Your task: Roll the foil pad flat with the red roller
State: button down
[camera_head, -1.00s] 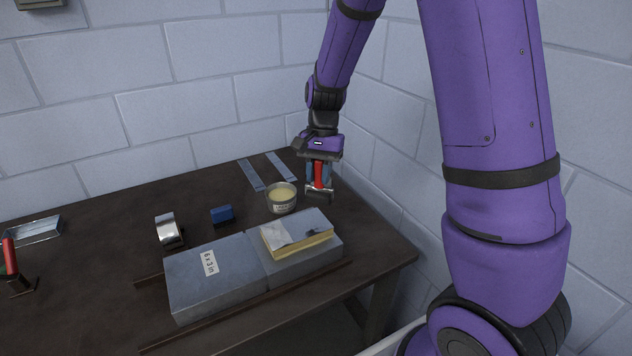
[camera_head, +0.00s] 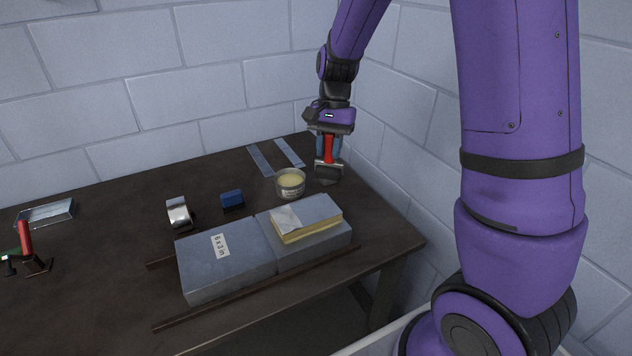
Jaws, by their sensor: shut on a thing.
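My gripper (camera_head: 329,148) is shut on the red handle of the roller (camera_head: 329,157). It holds the roller upright, head down, at the back right of the table, behind and to the right of the round tin. The roller's dark grey head shows below the fingers and seems to be just above the table. The foil pad (camera_head: 318,212) has a grey top and a yellow edge, with a pale flap at its left. It lies on the right-hand grey duct block (camera_head: 318,250), in front of my gripper and apart from the roller. Whether its foil is smooth is too small to tell.
The left duct block (camera_head: 210,267) has a "6 x 3 in" label. An open tin (camera_head: 290,184), a blue block (camera_head: 231,199) and a silver tape roll (camera_head: 179,213) stand behind the blocks. Two grey strips (camera_head: 261,160) lie at the back. A red-handled tool (camera_head: 25,240) stands at left.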

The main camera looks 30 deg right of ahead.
jog(key=a+f+m+t+y, duration=0.1)
jog(key=a+f+m+t, duration=0.1)
jog(key=a+m, duration=0.7)
jog(key=shift+s+a+f, duration=0.15)
jog(key=shift+a, duration=2.05)
jog(key=shift+d, duration=0.1)
